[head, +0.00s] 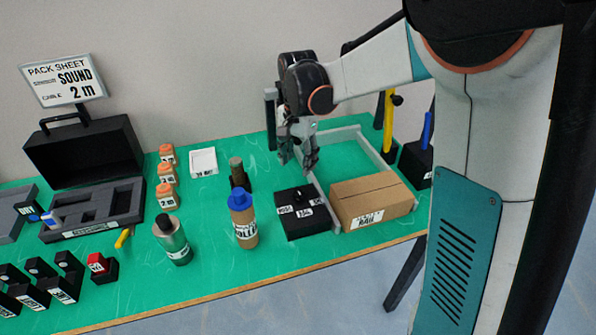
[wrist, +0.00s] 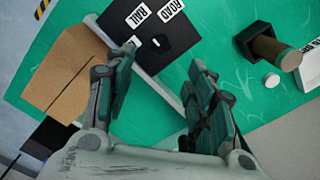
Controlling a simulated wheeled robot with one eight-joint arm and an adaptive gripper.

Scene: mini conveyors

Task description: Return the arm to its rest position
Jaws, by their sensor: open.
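My gripper (head: 307,160) is open and empty above the green table (head: 225,285) toward its back right. In the wrist view my gripper (wrist: 165,85) shows two parted fingers with a grey rail and bare green surface between and beyond them. A black box with white labels (head: 303,213) lies in front of my gripper in the head view. A brown carton (head: 372,198) stands to the right of it. My arm reaches in from the upper right and hides part of the table's right end.
A blue-capped bottle (head: 243,220), a grey-green cylinder (head: 172,240) and a dark holder with a cylinder (head: 238,175) stand mid-table. Orange weights (head: 166,173) and an open black case (head: 85,150) are at left. A grey rail (head: 374,148) and yellow post (head: 388,125) are near my arm.

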